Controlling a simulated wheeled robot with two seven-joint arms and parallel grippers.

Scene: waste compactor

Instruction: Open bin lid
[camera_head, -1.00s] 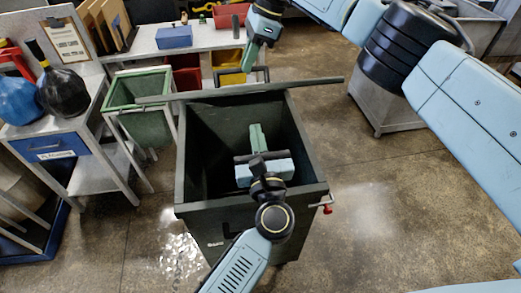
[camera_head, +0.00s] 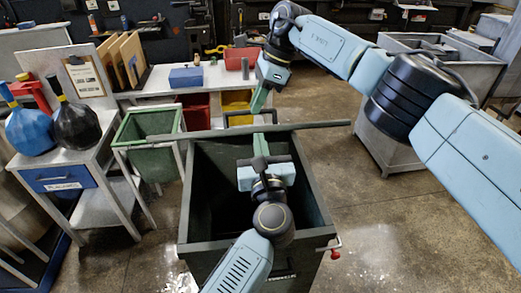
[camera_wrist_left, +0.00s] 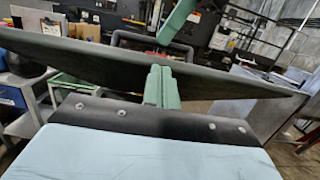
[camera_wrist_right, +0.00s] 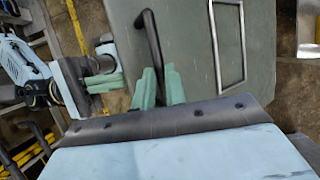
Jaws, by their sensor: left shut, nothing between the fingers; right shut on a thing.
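The dark green bin (camera_head: 186,205) stands in front of me, its top open and its inside in shadow. Its lid (camera_head: 320,126) is raised and shows almost edge-on across the bin's far side; it is a slanting slab in the left wrist view (camera_wrist_left: 235,82). My right gripper (camera_head: 258,107) is beyond the lid, shut on the black lid handle (camera_wrist_right: 150,38). My left gripper (camera_head: 260,142) is shut and empty over the bin opening, its fingertips close to the lid's near face (camera_wrist_left: 160,72). I cannot tell whether they touch it.
A green bin (camera_head: 150,128) and a table with bottles (camera_head: 75,125) stand at left. A bench (camera_head: 145,90) with red and yellow bins below is behind. A grey metal container (camera_head: 375,135) is at right. A red-knobbed lever (camera_head: 336,250) sticks out from the bin's right side.

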